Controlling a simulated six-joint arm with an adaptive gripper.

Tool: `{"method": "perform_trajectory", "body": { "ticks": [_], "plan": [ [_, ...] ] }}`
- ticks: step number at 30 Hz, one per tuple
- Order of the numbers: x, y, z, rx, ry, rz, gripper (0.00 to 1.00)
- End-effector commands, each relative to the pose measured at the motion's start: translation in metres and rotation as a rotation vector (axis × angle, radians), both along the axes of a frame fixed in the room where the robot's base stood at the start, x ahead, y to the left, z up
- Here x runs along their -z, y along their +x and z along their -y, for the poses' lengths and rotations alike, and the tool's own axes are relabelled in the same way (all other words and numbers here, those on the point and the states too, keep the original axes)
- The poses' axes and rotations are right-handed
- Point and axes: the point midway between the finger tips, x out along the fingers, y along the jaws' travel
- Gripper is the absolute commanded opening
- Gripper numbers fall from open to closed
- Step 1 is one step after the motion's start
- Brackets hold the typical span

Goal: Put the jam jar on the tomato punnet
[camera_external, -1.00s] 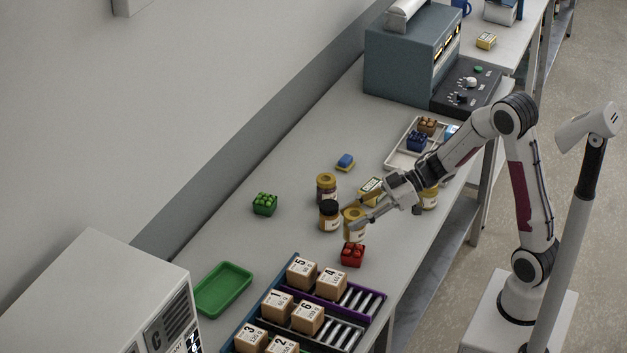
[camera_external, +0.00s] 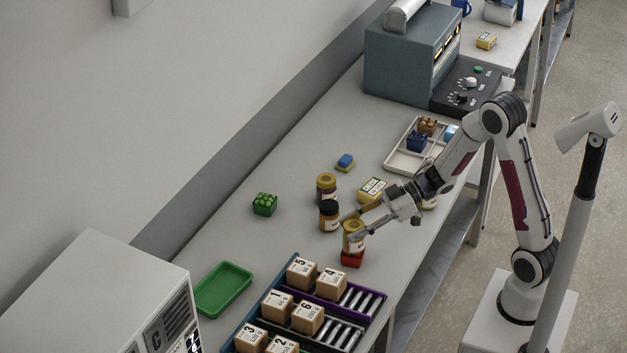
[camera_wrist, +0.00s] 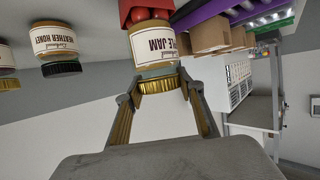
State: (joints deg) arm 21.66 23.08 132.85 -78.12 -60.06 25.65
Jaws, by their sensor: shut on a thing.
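The jam jar (camera_external: 353,238), with a gold lid and a white label, is in my gripper (camera_external: 349,226). In the wrist view the jar (camera_wrist: 153,46) appears upside down, its label ending in "LE JAM". My gripper (camera_wrist: 163,98) is shut around its lid. The red tomato punnet (camera_external: 352,260) is directly beneath the jar in the external view; it also shows in the wrist view (camera_wrist: 143,9), at the jar's base. The jar looks upright over it. I cannot tell whether it rests on the punnet or hovers just above.
A black-lidded heather honey jar (camera_external: 329,217) stands close left of my gripper, with a gold-lidded jar (camera_external: 326,188) behind it. A cheese box (camera_external: 372,189) lies behind my fingers. Numbered cartons (camera_external: 301,271) sit in a rack in front. A green tray (camera_external: 223,289) is at left.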

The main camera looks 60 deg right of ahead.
Motion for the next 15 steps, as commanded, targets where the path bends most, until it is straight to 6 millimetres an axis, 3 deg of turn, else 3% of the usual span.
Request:
{"method": "perform_trajectory", "body": {
  "ticks": [12,13,15],
  "plan": [
    [0.0021,0.0002,-0.0001,0.000,0.000,0.001,0.01],
    [0.0030,0.0000,-0.0001,0.000,-0.001,0.001,0.40],
    [0.0026,0.0000,0.0000,0.000,-0.001,0.001,0.55]
  ]
}}
